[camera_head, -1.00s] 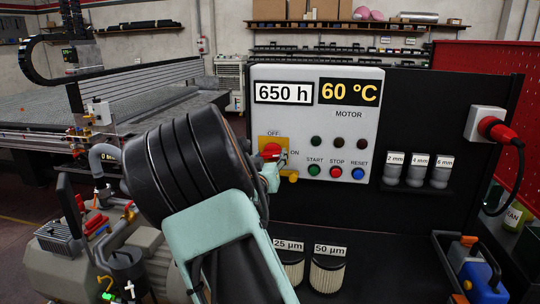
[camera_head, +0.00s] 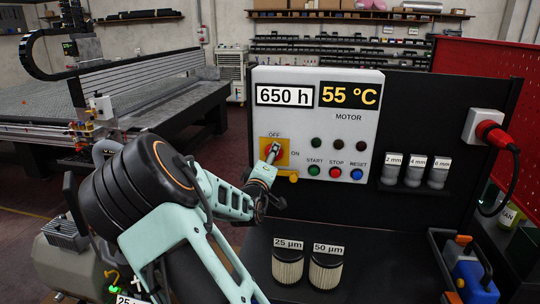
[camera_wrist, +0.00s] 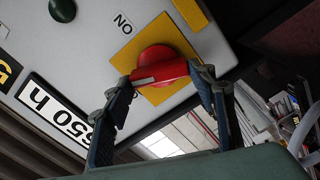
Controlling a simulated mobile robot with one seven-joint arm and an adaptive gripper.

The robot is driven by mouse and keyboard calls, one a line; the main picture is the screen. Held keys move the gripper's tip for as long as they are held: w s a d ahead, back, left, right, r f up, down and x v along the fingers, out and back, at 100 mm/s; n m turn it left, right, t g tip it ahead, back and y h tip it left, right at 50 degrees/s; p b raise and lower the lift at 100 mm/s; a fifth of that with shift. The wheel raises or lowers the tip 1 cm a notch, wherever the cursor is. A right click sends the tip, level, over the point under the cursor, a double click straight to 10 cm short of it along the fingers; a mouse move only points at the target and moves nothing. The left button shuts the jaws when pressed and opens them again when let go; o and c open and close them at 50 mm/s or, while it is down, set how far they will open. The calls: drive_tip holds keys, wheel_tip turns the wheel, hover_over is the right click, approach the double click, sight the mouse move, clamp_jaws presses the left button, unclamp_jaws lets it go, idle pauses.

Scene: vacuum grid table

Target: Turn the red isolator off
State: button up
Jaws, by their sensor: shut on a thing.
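The red isolator (camera_wrist: 165,62) is a round red knob with a raised grip bar on a yellow square plate, on the light grey control box. In the head view the isolator (camera_head: 268,149) is partly hidden behind my gripper (camera_head: 272,154). "OFF" is printed above the plate and "ON" to its right. In the wrist view my gripper (camera_wrist: 165,80) has one finger on each side of the grip bar and is shut on it.
The control box (camera_head: 352,98) reads 650 h and 55 °C, with lamps and the START, STOP and RESET buttons below. A yellow part (camera_head: 287,178) sits under the isolator plate. Two filters (camera_head: 288,265) stand on the black shelf. A red plug (camera_head: 492,131) is at right.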

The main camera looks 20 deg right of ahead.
drive_tip(key=n+p, duration=0.1)
drive_tip(key=n, duration=0.3)
drive_tip(key=shift+f+n, duration=0.1)
drive_tip(key=shift+n, duration=0.2)
idle(0.5)
drive_tip(key=o, duration=1.2)
drive_tip(key=shift+c, duration=0.2)
drive_tip(key=shift+s+a, duration=0.1)
drive_tip(key=v, duration=1.1)
drive_tip(key=shift+s+a, duration=0.2)
drive_tip(key=shift+s, duration=0.1)
drive_tip(key=shift+f, duration=0.1)
